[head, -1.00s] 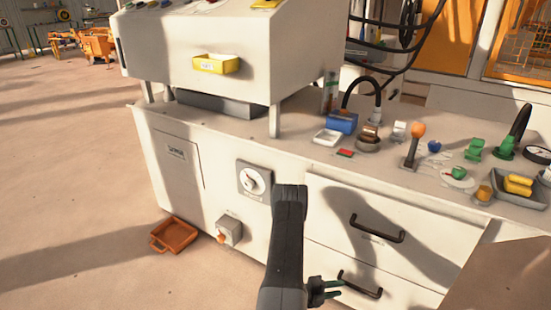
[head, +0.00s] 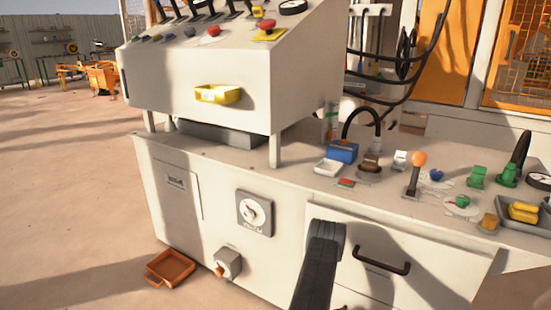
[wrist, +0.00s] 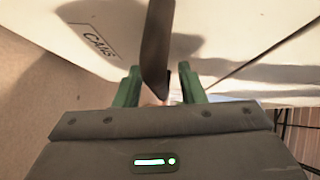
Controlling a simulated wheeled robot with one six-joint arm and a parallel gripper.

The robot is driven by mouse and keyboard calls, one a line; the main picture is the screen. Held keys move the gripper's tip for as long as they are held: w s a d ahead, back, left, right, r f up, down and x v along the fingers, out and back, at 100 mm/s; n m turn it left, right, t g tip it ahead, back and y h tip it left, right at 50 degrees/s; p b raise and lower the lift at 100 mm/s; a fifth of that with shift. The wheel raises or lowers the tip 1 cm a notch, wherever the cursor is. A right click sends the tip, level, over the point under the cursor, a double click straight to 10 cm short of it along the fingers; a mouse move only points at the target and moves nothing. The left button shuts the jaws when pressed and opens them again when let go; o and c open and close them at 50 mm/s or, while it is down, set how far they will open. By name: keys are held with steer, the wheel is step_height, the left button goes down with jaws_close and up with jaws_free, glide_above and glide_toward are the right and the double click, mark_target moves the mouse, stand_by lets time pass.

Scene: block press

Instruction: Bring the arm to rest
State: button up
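My gripper (wrist: 160,85) shows in the wrist view with its two green fingers apart. A dark bar, which looks like a drawer handle (wrist: 157,45), runs down the picture and ends near the gap between the fingertips. I cannot tell how far it lies from them. The pale drawer front beside it carries a label reading CAMS (wrist: 97,40). In the head view my dark arm link rises in front of the drawers, and the gripper itself is below the picture.
The upper drawer handle (head: 382,260) sits right of my arm. A dial (head: 254,213) and an orange-knobbed switch (head: 227,264) are on the cabinet front. An orange tray (head: 171,269) lies on the floor. The worktop holds a lever (head: 416,172) and a grey tray (head: 502,211).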

steer(key=p+v, duration=0.4)
steer(key=v, duration=1)
steer(key=b+x, duration=0.4)
steer(key=x, duration=0.9)
steer(key=shift+d+f, duration=0.1)
steer(key=shift+d, duration=0.25)
steer(key=shift+s+p, duration=0.3)
steer(key=shift+p, duration=0.05)
steer(key=s+a+r+m+g+p, duration=0.1)
steer(key=s+a+r+m+p, duration=0.1)
steer(key=s+a+p, duration=0.2)
steer(key=shift+s+a+r+g+h, duration=0.4)
steer(key=shift+s+a, duration=1.3)
steer(key=shift+a, duration=2.55)
steer(key=shift+s+f+m+g+b, duration=0.2)
steer(key=shift+m+g+b, duration=0.15)
steer(key=shift+b, duration=0.2)
